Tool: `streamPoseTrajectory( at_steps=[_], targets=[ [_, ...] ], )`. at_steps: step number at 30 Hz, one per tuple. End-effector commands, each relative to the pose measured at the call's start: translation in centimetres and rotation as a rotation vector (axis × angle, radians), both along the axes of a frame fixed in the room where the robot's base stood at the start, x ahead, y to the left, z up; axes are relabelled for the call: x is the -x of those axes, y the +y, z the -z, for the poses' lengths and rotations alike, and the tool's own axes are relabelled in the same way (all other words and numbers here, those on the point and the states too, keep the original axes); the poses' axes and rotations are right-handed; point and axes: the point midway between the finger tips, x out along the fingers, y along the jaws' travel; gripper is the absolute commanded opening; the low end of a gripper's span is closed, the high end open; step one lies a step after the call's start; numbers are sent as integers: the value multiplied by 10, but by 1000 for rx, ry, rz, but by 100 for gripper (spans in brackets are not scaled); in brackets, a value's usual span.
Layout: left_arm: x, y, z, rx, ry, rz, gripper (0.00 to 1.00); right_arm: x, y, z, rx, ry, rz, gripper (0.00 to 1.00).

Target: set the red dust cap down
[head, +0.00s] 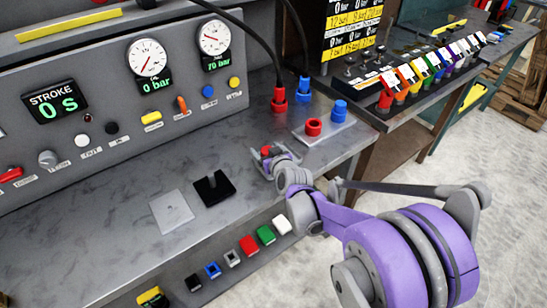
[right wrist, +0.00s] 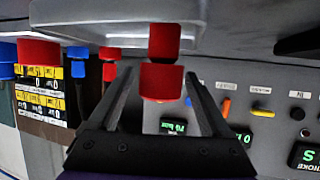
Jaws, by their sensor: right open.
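The red dust cap (head: 266,151) is a small red piece at my right gripper (head: 268,159), above the right part of the grey bench. In the right wrist view the cap (right wrist: 161,82) sits between the two dark fingers of this gripper (right wrist: 162,95). The fingers are open, with a gap on both sides of the cap. Whether the cap's underside touches the bench is hidden. A grey plate (head: 333,138) to the right of the gripper bears a red fitting (head: 313,128) and a blue fitting (head: 340,111). My left gripper is not in view.
A black bracket (head: 213,188) and a flat grey plate (head: 171,212) lie left of the gripper. Red (head: 279,100) and blue (head: 304,88) hose couplings stand behind. The gauge panel (head: 110,110) rises at the back. Bare bench lies at front left.

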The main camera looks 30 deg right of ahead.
Motion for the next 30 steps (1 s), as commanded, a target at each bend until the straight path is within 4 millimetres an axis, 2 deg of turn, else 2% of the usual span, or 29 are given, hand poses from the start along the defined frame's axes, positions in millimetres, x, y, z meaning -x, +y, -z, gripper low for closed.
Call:
streamPoseTrajectory(
  at_steps=[3, 10, 15, 20, 23, 25, 27, 30],
  targets=[
    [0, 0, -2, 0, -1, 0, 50, 24, 4, -10, 0, 0, 1, 82],
    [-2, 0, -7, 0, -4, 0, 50, 64, 12, -27, 0, 0, 1, 82],
    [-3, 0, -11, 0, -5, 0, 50, 82, 15, -35, 0, 0, 0, 82],
    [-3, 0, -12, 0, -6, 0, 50, 91, 19, -38, -1, 6, -5, 82],
    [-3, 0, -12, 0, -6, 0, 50, 103, 39, -33, -19, 59, -45, 82],
    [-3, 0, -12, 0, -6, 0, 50, 120, 65, -25, -43, 136, -93, 82],
    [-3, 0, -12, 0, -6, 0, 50, 147, 93, -14, -65, 242, -144, 82],
    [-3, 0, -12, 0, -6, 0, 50, 193, 123, 3, -83, 407, -189, 82]
  ],
)
